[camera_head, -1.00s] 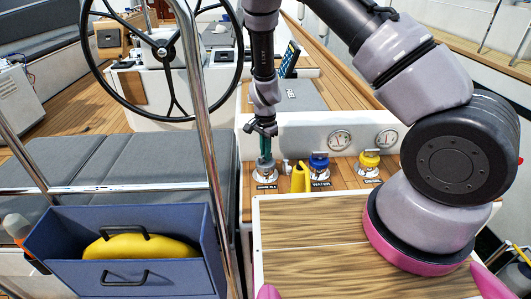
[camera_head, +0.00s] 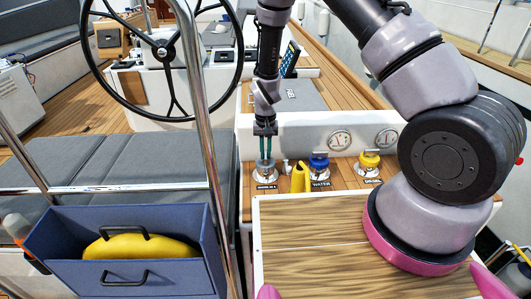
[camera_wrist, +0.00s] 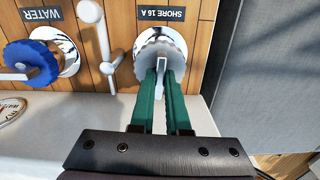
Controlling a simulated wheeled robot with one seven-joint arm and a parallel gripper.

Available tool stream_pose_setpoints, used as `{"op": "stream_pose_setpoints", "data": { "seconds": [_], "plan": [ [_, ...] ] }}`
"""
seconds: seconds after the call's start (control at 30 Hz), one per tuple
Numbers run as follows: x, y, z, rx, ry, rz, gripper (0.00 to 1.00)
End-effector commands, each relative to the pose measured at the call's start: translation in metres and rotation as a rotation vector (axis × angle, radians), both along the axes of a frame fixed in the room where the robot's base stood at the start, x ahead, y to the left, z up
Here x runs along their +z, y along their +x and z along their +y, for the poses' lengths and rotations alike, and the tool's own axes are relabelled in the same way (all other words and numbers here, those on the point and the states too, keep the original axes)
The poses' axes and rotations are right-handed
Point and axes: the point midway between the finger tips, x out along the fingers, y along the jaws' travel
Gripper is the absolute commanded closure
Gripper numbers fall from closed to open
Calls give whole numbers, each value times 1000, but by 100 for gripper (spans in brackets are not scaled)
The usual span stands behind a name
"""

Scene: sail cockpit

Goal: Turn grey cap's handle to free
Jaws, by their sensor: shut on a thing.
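The grey cap (camera_head: 265,169) sits on the shore-power fitting at the left of the row on the wooden ledge. In the wrist view the grey cap (camera_wrist: 160,46) shows a ribbed rim beside the "SHORE 16 A" label (camera_wrist: 160,14). My gripper (camera_head: 265,156) points down onto the cap from above. In the wrist view the green fingers of my gripper (camera_wrist: 163,74) are close together at the cap's middle, shut on its handle.
The blue water cap (camera_head: 319,164) and the yellow cap (camera_head: 369,160) stand to the right. A white T-shaped fitting (camera_wrist: 97,42) is close beside the grey cap. A yellow object (camera_head: 299,178) stands between the grey and blue caps. The steel rail (camera_head: 201,120) rises at left.

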Motion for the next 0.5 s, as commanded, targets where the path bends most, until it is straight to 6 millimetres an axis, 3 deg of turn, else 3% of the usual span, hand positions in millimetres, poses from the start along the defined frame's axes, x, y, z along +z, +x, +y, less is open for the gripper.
{"op": "stream_pose_setpoints", "data": {
  "seconds": [0.5],
  "plan": [
    [0,0,0,78,1,0,100]
  ]
}}
